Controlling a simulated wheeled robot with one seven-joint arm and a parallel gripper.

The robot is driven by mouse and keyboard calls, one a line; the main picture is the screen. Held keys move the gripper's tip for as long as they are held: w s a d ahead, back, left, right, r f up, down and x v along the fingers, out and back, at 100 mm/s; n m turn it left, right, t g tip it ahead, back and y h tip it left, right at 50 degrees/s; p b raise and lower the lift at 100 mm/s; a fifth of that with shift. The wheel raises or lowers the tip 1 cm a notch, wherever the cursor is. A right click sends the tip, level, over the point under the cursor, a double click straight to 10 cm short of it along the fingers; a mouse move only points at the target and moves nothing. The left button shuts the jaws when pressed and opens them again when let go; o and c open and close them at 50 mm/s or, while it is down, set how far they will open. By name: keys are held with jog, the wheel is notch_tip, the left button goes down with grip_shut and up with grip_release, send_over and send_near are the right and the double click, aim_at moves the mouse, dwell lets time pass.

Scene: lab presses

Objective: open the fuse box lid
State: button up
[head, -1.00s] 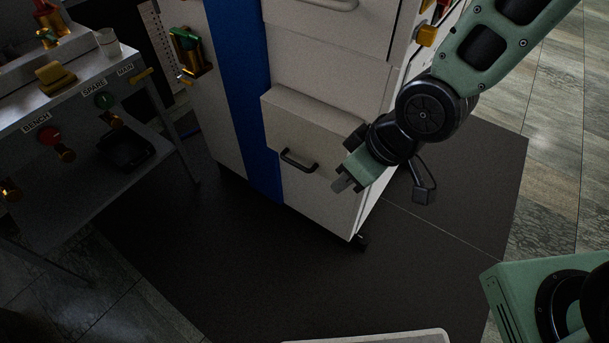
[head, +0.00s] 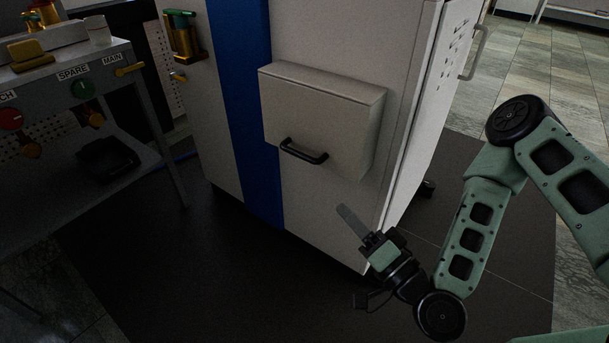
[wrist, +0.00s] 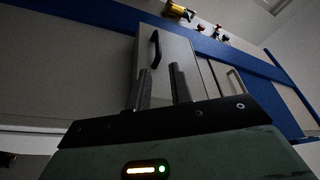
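The fuse box (head: 322,100) is a pale box on the front of a white cabinet, to the right of a blue stripe. Its lid looks shut. A black bar handle (head: 304,152) sits low on its front. In the wrist view the box (wrist: 178,60) and its handle (wrist: 155,50) show beyond my fingers. My gripper (head: 352,222) is below and to the right of the handle, apart from it, pointing up and left. Its two fingers (wrist: 162,86) stand apart in the wrist view with nothing between them.
The white cabinet (head: 235,35) has a vented side with a grey handle (head: 478,52) at right. A bench (head: 70,50) with labelled knobs and valves stands at left. Dark floor mat (head: 170,255) in front of the cabinet is clear.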

jog(key=b, duration=0.7)
send_near(304, 154)
jog(key=shift+m+t+h, duration=0.4)
jog(key=shift+m, duration=0.1)
jog(key=x, duration=0.3)
jog(key=b+x, duration=0.1)
jog(key=x, duration=0.2)
jog(key=b+x, duration=0.1)
jog(key=x, duration=0.2)
jog(key=shift+w+a+f, duration=0.3)
jog(key=shift+a+f, duration=0.05)
jog(key=shift+a, duration=0.1)
grip_shut()
